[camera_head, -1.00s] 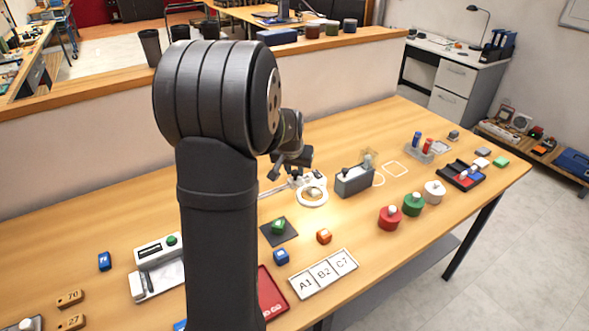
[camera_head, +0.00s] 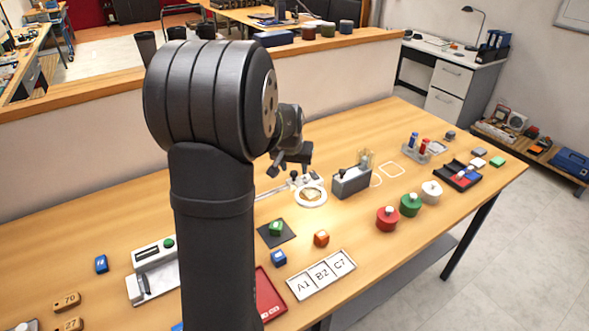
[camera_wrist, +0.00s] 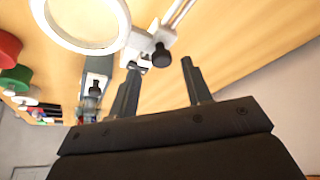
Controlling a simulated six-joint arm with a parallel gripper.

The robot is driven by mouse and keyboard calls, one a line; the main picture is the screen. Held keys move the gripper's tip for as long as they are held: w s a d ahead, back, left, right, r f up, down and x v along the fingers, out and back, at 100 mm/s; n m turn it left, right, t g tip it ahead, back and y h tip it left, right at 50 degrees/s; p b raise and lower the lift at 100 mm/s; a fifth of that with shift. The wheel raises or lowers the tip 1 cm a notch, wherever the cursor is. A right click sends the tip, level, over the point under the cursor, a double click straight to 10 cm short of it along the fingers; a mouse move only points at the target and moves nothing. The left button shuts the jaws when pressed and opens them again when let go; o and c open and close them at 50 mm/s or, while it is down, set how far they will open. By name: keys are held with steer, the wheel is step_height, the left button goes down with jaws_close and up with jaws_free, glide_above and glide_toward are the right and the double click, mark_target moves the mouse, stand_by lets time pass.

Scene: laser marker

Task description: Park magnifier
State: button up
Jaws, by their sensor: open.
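The magnifier (camera_head: 322,200) is a white ring lens on a jointed arm with a black knob, at mid-table in the head view. In the wrist view its ring (camera_wrist: 126,27) is at the upper left, and the black knob (camera_wrist: 161,56) appears between the fingertips. My gripper (camera_head: 290,166) is open and empty, just behind and above the magnifier's arm. Its two fingers also show in the wrist view (camera_wrist: 160,66), apart from each other. I cannot tell whether they touch the knob.
A grey box (camera_head: 351,184) with a black knob stands right of the ring. White circle and rectangle outlines (camera_head: 391,162) lie beyond it. Red (camera_head: 387,219), green (camera_head: 410,206) and white (camera_head: 431,193) knobbed weights stand farther right. A green block on a dark pad (camera_head: 277,238) lies in front.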

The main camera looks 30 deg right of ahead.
steer(key=v, duration=1.5)
steer(key=shift+r, duration=0.3)
steer(key=shift+s, duration=0.1)
steer(key=x, duration=1.7)
steer(key=shift+f, duration=0.3)
steer(key=shift+a, duration=0.3)
